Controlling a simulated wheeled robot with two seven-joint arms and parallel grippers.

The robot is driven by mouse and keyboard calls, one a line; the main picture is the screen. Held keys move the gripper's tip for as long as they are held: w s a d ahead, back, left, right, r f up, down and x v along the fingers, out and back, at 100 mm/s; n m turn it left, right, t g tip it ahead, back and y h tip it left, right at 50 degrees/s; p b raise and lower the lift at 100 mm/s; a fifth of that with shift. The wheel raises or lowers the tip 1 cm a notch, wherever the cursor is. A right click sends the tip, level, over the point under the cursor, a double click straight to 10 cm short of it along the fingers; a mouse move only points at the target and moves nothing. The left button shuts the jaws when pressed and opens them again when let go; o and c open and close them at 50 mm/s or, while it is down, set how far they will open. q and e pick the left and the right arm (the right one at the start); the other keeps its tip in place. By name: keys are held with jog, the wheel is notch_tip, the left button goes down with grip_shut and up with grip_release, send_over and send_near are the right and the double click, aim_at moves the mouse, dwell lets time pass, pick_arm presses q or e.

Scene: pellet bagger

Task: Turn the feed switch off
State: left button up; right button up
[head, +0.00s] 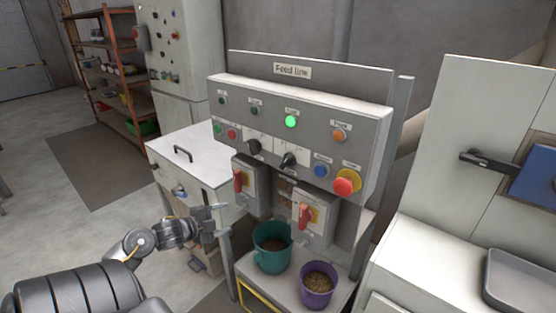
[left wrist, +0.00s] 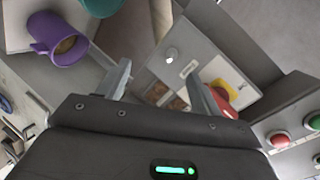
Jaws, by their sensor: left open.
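The Feed line panel (head: 300,115) carries two black rotary knobs, the left one (head: 254,146) and the right one (head: 289,160). Below it are two switch boxes with red handles on yellow plates, the left handle (head: 238,181) and the right handle (head: 304,216). The small labels are too blurred to tell which is the feed switch. My left gripper (head: 213,219) is open and empty, in front of and below the left box, apart from it. In the left wrist view, a red handle (left wrist: 219,97) shows past one finger, partly hidden. My right gripper is out of view.
A teal bucket (head: 271,250) and a purple bucket (head: 317,285) with pellets stand below the panel. A green lamp (head: 291,121) is lit. A red mushroom button (head: 344,186) projects at the right. A white cabinet (head: 195,153) stands left.

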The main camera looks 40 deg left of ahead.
pick_arm(q)
jog(key=d+r+m+t+h+p, duration=0.1)
jog(key=d+r+m+h, duration=0.2)
jog(key=r, duration=0.6)
jog(key=d+r+m+t, duration=0.1)
jog(key=d+r+m, duration=0.25)
jog(key=r, duration=0.65)
jog(key=m+h+p, duration=0.1)
jog(key=m+h, duration=0.1)
jog(key=m, duration=0.6)
send_near(284, 160)
jog(key=shift+n+g, duration=0.25)
jog(key=shift+g, duration=0.15)
jog(key=x, duration=0.2)
jog(key=p+x, duration=0.1)
jog(key=x, duration=0.1)
jog(key=a+x, duration=0.1)
jog(key=x, duration=0.2)
jog(key=shift+w+r+p, duration=0.15)
jog(key=shift+w+p, duration=0.05)
jog(key=shift+p, duration=0.2)
jog(key=shift+x, duration=0.9)
jog(key=shift+c, duration=0.2)
jog(key=c, duration=0.9)
